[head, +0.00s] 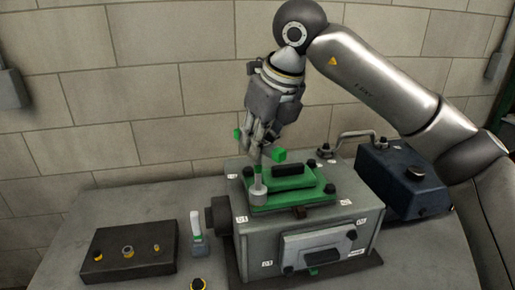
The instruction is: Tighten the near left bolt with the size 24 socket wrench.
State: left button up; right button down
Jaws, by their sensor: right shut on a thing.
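My right gripper (259,146) is shut on the green-ended crossbar of a socket wrench (279,156). The wrench stands roughly upright, and its grey lower end (258,196) is at the near left corner of the green cover (290,198) on the engine block (248,238). The near left bolt is hidden by this end, so I cannot tell how fully it is seated. Other dark bolts show at the far left (248,171), near right (330,188) and far right (325,162) of the cover. I cannot read any size mark on the wrench. My left gripper is not in view.
A dark block (130,268) with several brass-coloured pieces lies on the grey table (140,205) at left. A white-handled tool (197,226) stands beside the engine. A blue case (394,182) is behind right. The table's back left is clear.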

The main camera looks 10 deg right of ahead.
jog(key=m+h+b, duration=0.1)
jog(key=m, duration=0.3)
jog(key=shift+f+m+t+h+b, duration=0.1)
jog(key=shift+m+t+h+b, duration=0.2)
jog(key=shift+h+b, duration=0.1)
jog(key=m+h, duration=0.1)
jog(key=m, duration=0.1)
jog(key=m+b, duration=0.1)
jog(key=m, duration=0.2)
jog(key=shift+h, duration=0.4)
jog(key=shift+r+m+h+p, duration=0.3)
jog(key=shift+m+p, duration=0.1)
jog(key=shift+m, duration=0.7)
jog(key=shift+m+g+h+p, duration=0.55)
jog(key=shift+m+p, duration=0.2)
jog(key=shift+m, duration=0.35)
jog(key=shift+f+m, duration=0.25)
jog(key=shift+m, duration=0.35)
